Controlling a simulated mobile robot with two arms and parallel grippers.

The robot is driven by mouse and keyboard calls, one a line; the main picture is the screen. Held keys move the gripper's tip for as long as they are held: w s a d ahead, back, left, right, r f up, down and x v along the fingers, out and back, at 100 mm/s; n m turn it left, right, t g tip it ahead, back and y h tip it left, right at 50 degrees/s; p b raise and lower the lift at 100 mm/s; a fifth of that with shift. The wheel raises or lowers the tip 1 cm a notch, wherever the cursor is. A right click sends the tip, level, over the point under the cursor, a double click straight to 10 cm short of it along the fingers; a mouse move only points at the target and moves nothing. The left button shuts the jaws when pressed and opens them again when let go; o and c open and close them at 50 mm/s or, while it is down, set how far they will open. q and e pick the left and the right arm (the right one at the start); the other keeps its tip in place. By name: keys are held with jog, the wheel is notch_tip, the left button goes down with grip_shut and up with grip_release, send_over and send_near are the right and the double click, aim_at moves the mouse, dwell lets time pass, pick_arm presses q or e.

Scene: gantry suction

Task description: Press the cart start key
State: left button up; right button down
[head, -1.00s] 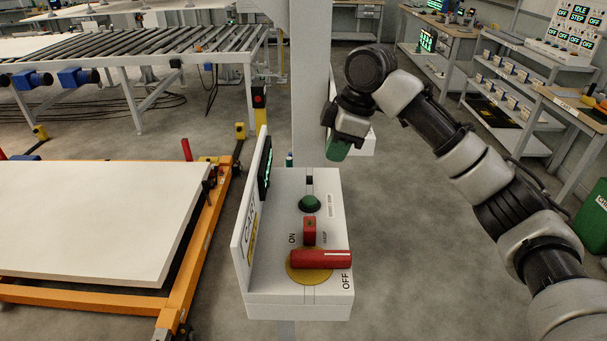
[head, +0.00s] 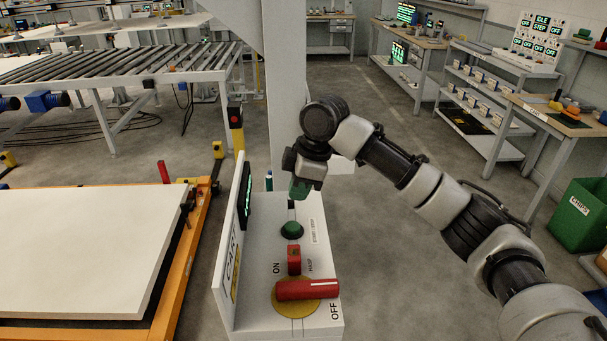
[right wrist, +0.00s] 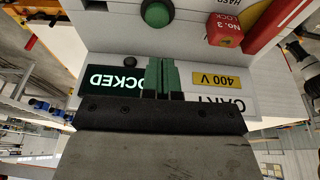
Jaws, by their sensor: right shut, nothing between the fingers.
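The cart control box (head: 250,318) stands in front of me, with a green round button (head: 292,230) in a dark collar on its top, beside a label that seems to read START/STEP. The button also shows in the right wrist view (right wrist: 157,13). My right gripper (head: 299,190), with green fingers, is shut and empty. It is just beyond the button, above the box's far end, apart from the button. In the right wrist view its fingertips (right wrist: 161,66) show in front of the upright panel, whose display (right wrist: 115,80) partly reads "OCKED". My left gripper is not in view.
On the box, nearer than the button, are a red lock block (head: 294,260) at the hasp and a red rotary handle (head: 307,289) pointing towards OFF. A grey post (head: 290,80) stands behind. An orange-framed cart (head: 180,270) with a white board is at left.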

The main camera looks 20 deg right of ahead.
aim_at(290, 227)
jog(key=x, duration=0.2)
jog(key=p+x, duration=0.1)
jog(key=x, duration=0.4)
jog(key=shift+d+f, duration=0.2)
jog(key=shift+d, duration=0.2)
jog(key=shift+f, duration=0.45)
jog(key=shift+p, duration=0.3)
